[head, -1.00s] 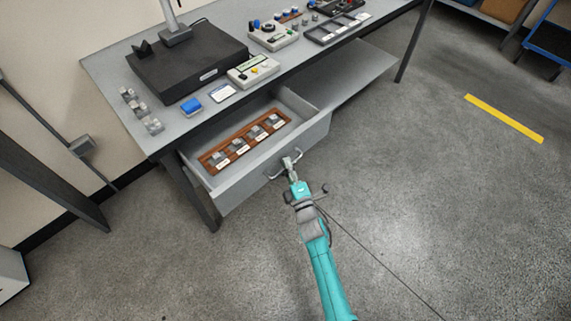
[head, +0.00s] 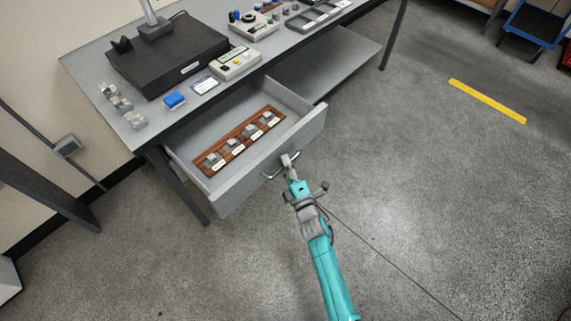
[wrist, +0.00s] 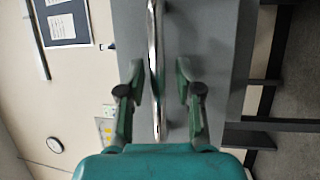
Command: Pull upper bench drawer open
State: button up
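The bench drawer (head: 232,189) is pulled well out from under the grey bench top, its inside showing. A wooden rack (head: 240,140) with several small labelled metal blocks lies in it. A curved metal handle (head: 270,177) is on the drawer front. My gripper (head: 288,163) is at this handle. In the wrist view, the handle bar (wrist: 156,60) runs between the two green fingers of my gripper (wrist: 160,72). The fingers stand apart, with visible gaps to the bar on both sides. Contact at the far side of the bar cannot be seen.
The bench top (head: 85,65) carries a black block (head: 165,55), a control box (head: 236,64) and small parts. A lower shelf (head: 345,65) is at the right. The floor (head: 440,190) in front is clear, with a yellow strip (head: 487,101).

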jog(key=shift+s, duration=0.1)
jog(key=v, duration=1.1)
jog(key=shift+s+d, duration=0.25)
jog(key=shift+s, duration=0.05)
jog(key=shift+f, duration=0.1)
jog(key=s+d+r+m+h, duration=0.1)
jog(key=s+d+m+h, duration=0.1)
jog(key=s+d+m, duration=0.35)
jog(key=s+d+r+m+h, duration=0.1)
jog(key=s+d+m+h, duration=0.15)
jog(key=s, duration=0.65)
jog(key=s+d+r+m+h, duration=0.1)
jog(key=s+d+m, duration=0.3)
jog(key=s, duration=0.3)
jog(key=s+d+r+m+g+h, duration=0.2)
jog(key=s+d+r+m+h, duration=0.2)
jog(key=s+r+m, duration=0.7)
jog(key=s+d+r, duration=0.1)
jog(key=s+r, duration=0.2)
jog(key=s, duration=0.1)
jog(key=shift+d+r+g, duration=0.2)
jog(key=shift+d+g, duration=0.05)
jog(key=shift+g, duration=0.05)
